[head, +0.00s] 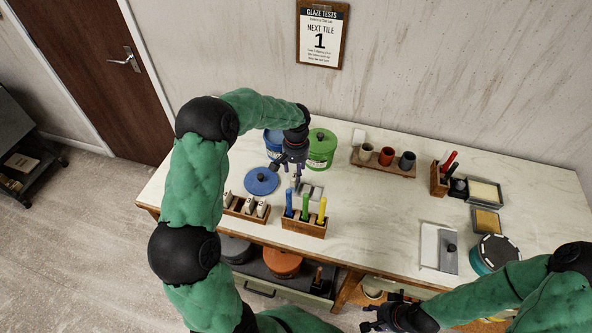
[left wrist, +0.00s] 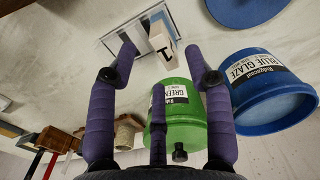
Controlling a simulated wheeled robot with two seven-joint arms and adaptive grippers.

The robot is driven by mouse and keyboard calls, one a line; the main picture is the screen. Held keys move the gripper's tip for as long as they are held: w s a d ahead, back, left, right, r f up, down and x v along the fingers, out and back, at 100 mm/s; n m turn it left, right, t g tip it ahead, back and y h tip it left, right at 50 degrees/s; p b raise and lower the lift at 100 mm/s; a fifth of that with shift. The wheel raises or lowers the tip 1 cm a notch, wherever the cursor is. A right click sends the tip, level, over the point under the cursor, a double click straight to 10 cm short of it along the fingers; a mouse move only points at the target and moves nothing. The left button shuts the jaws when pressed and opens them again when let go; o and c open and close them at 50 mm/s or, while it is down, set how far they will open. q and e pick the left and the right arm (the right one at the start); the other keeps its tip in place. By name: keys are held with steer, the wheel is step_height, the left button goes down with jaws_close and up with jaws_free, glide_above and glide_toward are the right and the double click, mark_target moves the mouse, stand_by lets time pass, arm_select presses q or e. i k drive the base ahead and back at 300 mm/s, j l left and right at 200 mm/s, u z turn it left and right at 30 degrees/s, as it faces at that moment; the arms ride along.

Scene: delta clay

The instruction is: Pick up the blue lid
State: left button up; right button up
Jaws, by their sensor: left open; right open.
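The blue lid (head: 261,181), a round disc with a dark knob, lies flat on the table, left of my left gripper (head: 295,178). In the left wrist view, part of the blue lid (left wrist: 245,8) shows at the top right, outside the fingers. My left gripper (left wrist: 160,50) is open and empty, its fingers spread. The blue glaze bucket (left wrist: 268,95) stands without a lid, partly hidden behind my left arm in the head view. My right gripper (head: 378,318) is open by the table's front edge, low in the head view.
The green glaze bucket (head: 321,148), lid on, stands right of my left gripper. A small tray (left wrist: 140,35) with a white block lies beyond the fingertips. A brush holder (head: 304,225) and a stamp rack (head: 246,208) line the front edge. The table's middle is clear.

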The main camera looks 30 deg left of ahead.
mark_target(261, 180)
steer(key=k+j, duration=0.1)
steer(key=k, duration=0.4)
steer(key=k+j, duration=0.15)
steer(key=k, duration=0.35)
